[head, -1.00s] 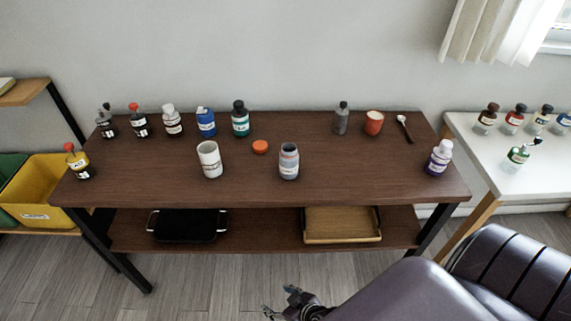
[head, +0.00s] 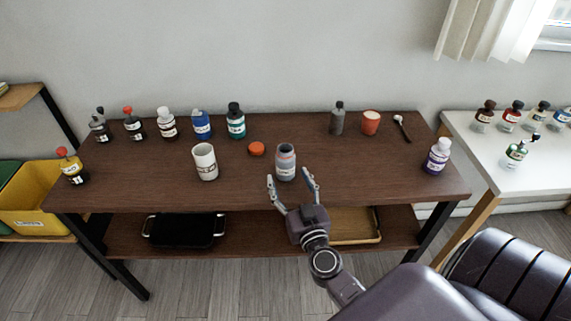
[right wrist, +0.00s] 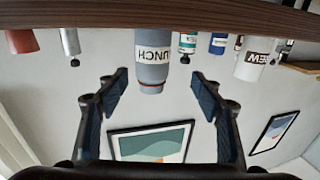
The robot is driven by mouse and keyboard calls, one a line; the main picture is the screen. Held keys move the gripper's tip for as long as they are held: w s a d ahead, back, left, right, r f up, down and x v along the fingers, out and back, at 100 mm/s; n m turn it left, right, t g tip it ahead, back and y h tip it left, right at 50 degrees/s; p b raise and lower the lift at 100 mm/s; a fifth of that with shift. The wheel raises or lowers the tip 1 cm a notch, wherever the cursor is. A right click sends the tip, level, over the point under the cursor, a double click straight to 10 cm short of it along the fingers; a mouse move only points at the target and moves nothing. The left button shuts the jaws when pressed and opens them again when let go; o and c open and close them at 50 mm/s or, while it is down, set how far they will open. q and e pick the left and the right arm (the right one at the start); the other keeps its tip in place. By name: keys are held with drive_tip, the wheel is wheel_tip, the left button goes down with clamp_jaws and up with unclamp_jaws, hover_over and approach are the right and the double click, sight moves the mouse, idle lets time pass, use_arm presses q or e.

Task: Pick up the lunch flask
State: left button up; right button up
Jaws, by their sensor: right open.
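The lunch flask (head: 286,163) is a grey-blue cylinder with a white label, standing upright near the front edge of the brown table. In the right wrist view the flask (right wrist: 152,62) appears upside down, its label reading "LUNCH", centred ahead of the fingers. My right gripper (head: 291,181) is open, its fingers reaching up over the table's front edge toward the flask, one to either side. In the right wrist view the open fingers (right wrist: 162,97) have empty space between them, and the flask looks beyond their tips. My left gripper is not in view.
The brown table (head: 345,185) also holds a white cup (head: 205,163) and orange lid (head: 257,149) left of the flask. Several bottles line the back left. A grey bottle (head: 337,119) and red cup (head: 371,122) stand behind right. The front between flask and purple-labelled bottle (head: 437,156) is clear.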

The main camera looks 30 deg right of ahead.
sight(288, 164)
drive_tip(key=shift+d+f+h, duration=0.15)
drive_tip(key=shift+d+h, duration=0.15)
drive_tip(key=shift+d, duration=0.35)
drive_tip(key=shift+w+d+m, duration=0.2)
drive_tip(key=shift+w+m, duration=0.05)
drive_tip(key=shift+m, duration=0.05)
drive_tip(key=x, duration=0.7)
drive_tip(key=shift+w+a+f+b, duration=0.1)
drive_tip(key=shift+a+f+b, duration=0.05)
drive_tip(key=shift+f+b, duration=0.2)
drive_tip(key=shift+r, duration=0.1)
drive_tip(key=c, duration=1.4)
drive_tip(key=shift+r, duration=0.2)
drive_tip(key=shift+r+p, duration=0.8)
drive_tip(key=shift+p, duration=0.05)
drive_tip(key=shift+r+p, duration=6.5)
drive_tip(key=shift+r, duration=2.35)
